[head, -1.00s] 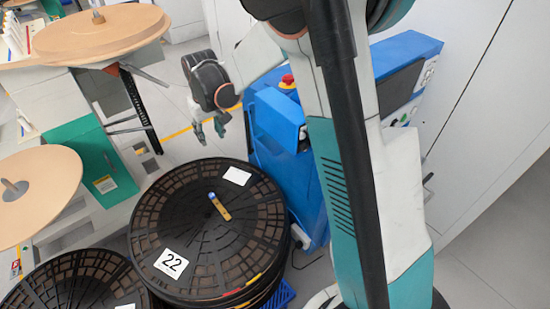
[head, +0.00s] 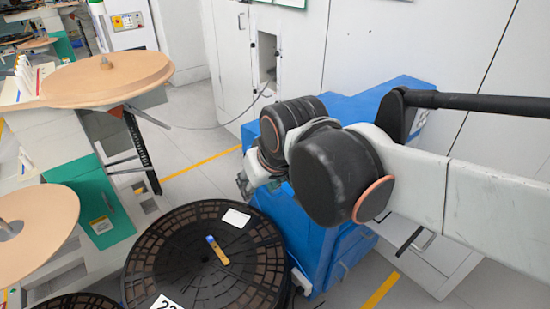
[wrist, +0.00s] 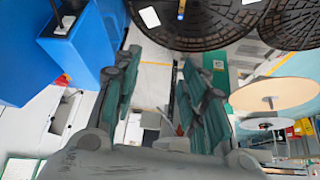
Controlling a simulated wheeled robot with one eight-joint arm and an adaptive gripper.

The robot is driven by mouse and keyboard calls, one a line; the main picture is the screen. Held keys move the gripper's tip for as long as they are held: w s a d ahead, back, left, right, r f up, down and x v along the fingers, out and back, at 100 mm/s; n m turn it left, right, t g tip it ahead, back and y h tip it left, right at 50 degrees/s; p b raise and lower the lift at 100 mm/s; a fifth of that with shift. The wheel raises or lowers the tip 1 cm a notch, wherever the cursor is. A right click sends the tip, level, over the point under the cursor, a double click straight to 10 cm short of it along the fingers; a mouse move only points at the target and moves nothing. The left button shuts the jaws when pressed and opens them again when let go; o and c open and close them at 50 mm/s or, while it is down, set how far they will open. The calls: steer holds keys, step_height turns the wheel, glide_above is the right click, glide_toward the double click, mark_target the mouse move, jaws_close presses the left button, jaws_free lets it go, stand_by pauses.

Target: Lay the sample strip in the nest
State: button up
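A small yellow and blue stick-like piece (head: 217,250) lies on top of the large black reel (head: 190,222); I cannot tell whether it is the sample strip. A white card (head: 236,218) lies on the same reel. I cannot pick out a nest in either view. My gripper (wrist: 164,88) is open in the wrist view, with a clear gap between its teal-lined fingers and nothing between them. In the head view it is mostly hidden behind my arm, just beyond the reel's far edge. The yellow piece also shows at the top of the wrist view (wrist: 181,9).
A blue machine (head: 345,105) stands right of the reel, close to my arm. Tan rolls (head: 108,75) on stations line the left side. White cabinets (head: 370,40) close off the back. Grey floor with a yellow line (head: 205,162) is open beyond the reel.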

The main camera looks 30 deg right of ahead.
steer(key=shift+t, duration=0.4)
steer(key=s, duration=0.2)
steer(key=s+f, duration=0.1)
steer(key=s, duration=0.2)
steer(key=shift+s+d+f, duration=0.2)
steer(key=shift+s+d, duration=0.1)
steer(key=shift+d, duration=0.1)
steer(key=shift+o, duration=0.7)
steer(key=shift+s, duration=0.15)
steer(key=n+g+b, duration=0.1)
steer(key=n+g, duration=0.6)
steer(key=n, duration=1.3)
glide_above(210, 238)
steer(key=f, duration=4.6)
steer(key=shift+w+a+f, duration=0.15)
steer(key=shift+w+f, duration=0.05)
steer(key=shift+f, duration=0.1)
steer(key=shift+s+f+b, duration=0.2)
steer(key=shift+f+b, duration=1.4)
steer(key=shift+f, duration=1.25)
